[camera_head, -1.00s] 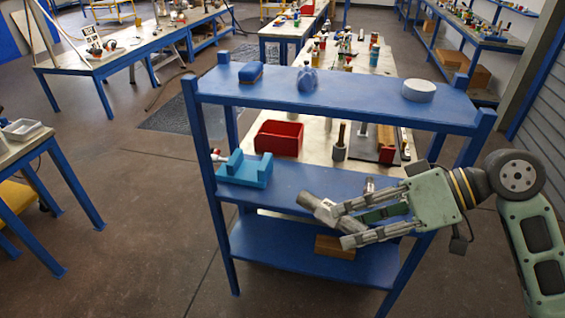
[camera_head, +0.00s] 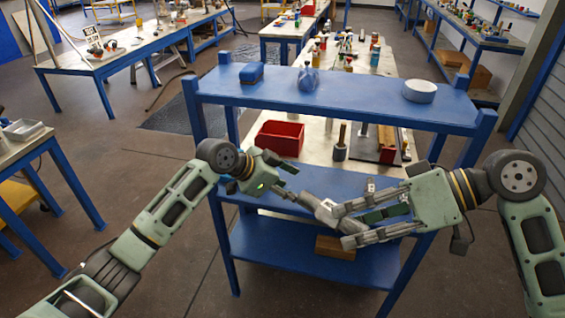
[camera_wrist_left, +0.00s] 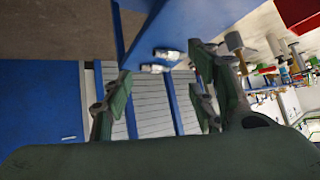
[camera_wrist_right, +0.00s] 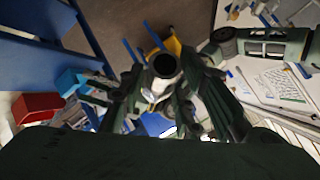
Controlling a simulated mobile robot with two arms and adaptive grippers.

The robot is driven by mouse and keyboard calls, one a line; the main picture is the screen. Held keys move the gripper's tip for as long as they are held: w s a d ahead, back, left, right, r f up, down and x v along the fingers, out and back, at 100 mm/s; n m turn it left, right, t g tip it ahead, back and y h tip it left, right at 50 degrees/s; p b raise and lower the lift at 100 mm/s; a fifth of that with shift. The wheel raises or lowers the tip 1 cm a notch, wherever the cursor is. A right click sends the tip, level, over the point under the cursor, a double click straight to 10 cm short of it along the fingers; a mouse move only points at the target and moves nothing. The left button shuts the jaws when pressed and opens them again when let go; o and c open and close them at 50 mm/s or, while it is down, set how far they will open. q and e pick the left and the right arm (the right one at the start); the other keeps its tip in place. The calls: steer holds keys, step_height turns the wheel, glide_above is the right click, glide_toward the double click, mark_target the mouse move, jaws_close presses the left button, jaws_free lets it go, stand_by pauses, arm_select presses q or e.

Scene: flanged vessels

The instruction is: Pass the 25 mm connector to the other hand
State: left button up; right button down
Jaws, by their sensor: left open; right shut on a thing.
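The connector is a grey, pipe-like piece (camera_head: 325,212) with a pale patch, held tilted above the shelf unit's lower boards. My right gripper (camera_head: 340,227) is shut on it. In the right wrist view the connector's dark round end (camera_wrist_right: 165,66) faces up between the fingers. My left gripper (camera_head: 296,185) is open, its fingertips just left of the connector's upper left end. Whether they touch it cannot be told. The left wrist view shows its spread fingers (camera_wrist_left: 160,100); I cannot make out the connector between them.
The blue shelf unit (camera_head: 340,105) stands in front of me. A red bin (camera_head: 279,138) is behind. A brown block (camera_head: 335,247) lies on the bottom board.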

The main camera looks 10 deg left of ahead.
arm_select(q)
steer(key=s+d+r+m+g+h, duration=0.1)
steer(key=s+d+r+m, duration=0.15)
steer(key=r, duration=0.45)
steer(key=s+d+r+m+g, duration=0.1)
steer(key=s+r+m, duration=0.2)
steer(key=r, duration=0.5)
arm_select(e)
steer(key=shift+s+r, duration=0.1)
arm_select(q)
steer(key=m+g+y, duration=0.2)
steer(key=m, duration=0.6)
glide_toward(319, 204)
steer(key=shift+h, duration=0.3)
steer(key=x, duration=1.1)
steer(key=shift+w+a+f, duration=0.2)
steer(key=shift+a+f, duration=0.05)
steer(key=shift+a, duration=0.15)
